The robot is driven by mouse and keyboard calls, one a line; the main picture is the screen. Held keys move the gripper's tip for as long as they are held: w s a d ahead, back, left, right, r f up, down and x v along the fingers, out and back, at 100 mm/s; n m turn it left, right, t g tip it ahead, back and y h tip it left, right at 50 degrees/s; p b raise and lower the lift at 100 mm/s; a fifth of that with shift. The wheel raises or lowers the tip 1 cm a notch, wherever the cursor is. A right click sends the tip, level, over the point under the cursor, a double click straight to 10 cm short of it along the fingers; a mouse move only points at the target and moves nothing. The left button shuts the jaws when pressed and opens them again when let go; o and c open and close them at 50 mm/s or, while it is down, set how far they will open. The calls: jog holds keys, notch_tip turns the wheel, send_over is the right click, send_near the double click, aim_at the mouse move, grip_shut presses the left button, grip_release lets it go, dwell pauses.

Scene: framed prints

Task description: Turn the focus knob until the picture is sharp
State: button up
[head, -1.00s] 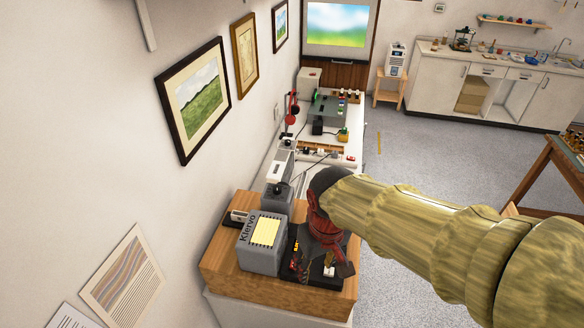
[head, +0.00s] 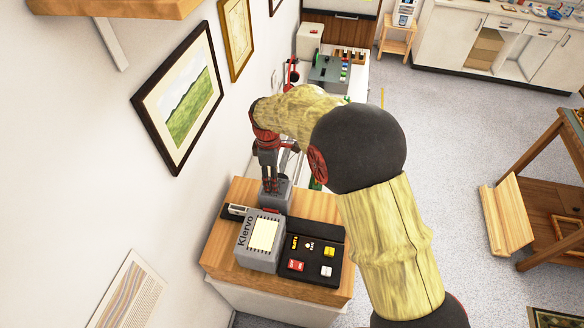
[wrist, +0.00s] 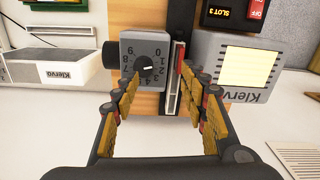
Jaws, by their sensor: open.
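A grey box with a dark round knob (wrist: 148,68) is in the wrist view; numbers ring the knob, upside down, and a white pointer line marks it. I take it as the focus knob. In the head view the grey box (head: 279,196) stands at the back of the wooden top, its knob hidden. My gripper (wrist: 158,76) is open, its fingertips either side of the box's lower part in the picture, with nothing held. In the head view my gripper (head: 270,184) points down at this box. Contact cannot be told. The projected picture is out of view.
A grey Klervo box (head: 258,260) with a pale yellow panel stands beside a black button panel (head: 325,235) on the wooden top (head: 225,262). A framed print (head: 186,95) hangs on the left wall. A wooden shelf (head: 115,8) juts out above.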

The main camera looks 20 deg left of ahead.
jog(key=shift+w+a+r+n, duration=0.15)
jog(key=shift+w+r+n, duration=0.2)
jog(key=shift+w, duration=0.25)
jog(key=shift+w+a+r+n, duration=0.15)
jog(key=shift+w+r+n, duration=0.1)
jog(key=shift+w+r, duration=0.3)
jog(key=shift+w+r+n, duration=0.15)
jog(key=shift+w+n, duration=0.15)
jog(key=shift+n, duration=0.2)
jog(key=shift+s+n, duration=0.2)
jog(key=shift+n, duration=0.5)
jog(key=shift+d+f+p, duration=0.1)
jog(key=shift+f+p, duration=0.6)
jog(key=shift+f, duration=3.2)
jog(key=shift+c, duration=0.6)
grip_shut()
